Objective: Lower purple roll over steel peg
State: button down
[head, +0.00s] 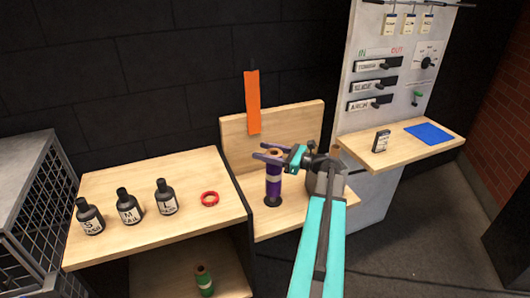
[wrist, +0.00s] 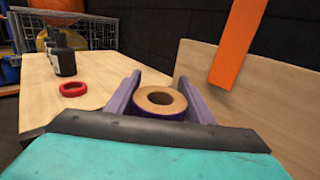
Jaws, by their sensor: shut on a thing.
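The purple roll (head: 273,185) stands upright, with a pale band around it and a tan core on top. In the wrist view the roll (wrist: 160,101) shows its round open hole between the two purple fingers of my gripper (wrist: 158,92). My gripper (head: 270,154) is shut on the roll near its top. A dark round base (head: 273,201) shows right at the roll's lower end, on the low wooden shelf. I cannot make out the steel peg, and I cannot tell whether it is inside the roll.
A red ring (head: 209,198) and several dark bottles (head: 128,207) stand on the left wooden table (head: 150,170). An orange strip (head: 252,102) hangs by the wooden back panel (head: 295,122). A green roll (head: 204,280) is below. My arm covers part of the low shelf.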

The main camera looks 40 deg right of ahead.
jog(key=shift+f+b, duration=0.6)
jog(key=shift+f, duration=1.45)
dwell(1.0)
jog(key=c, duration=0.8)
grip_release()
jog(key=shift+o, duration=0.2)
jog(key=shift+s, duration=0.1)
jog(key=b+v, duration=0.2)
jog(key=v, duration=1.1)
jog(key=shift+s+d, duration=0.15)
jog(key=shift+s, duration=0.1)
jog(key=shift+s, duration=0.1)
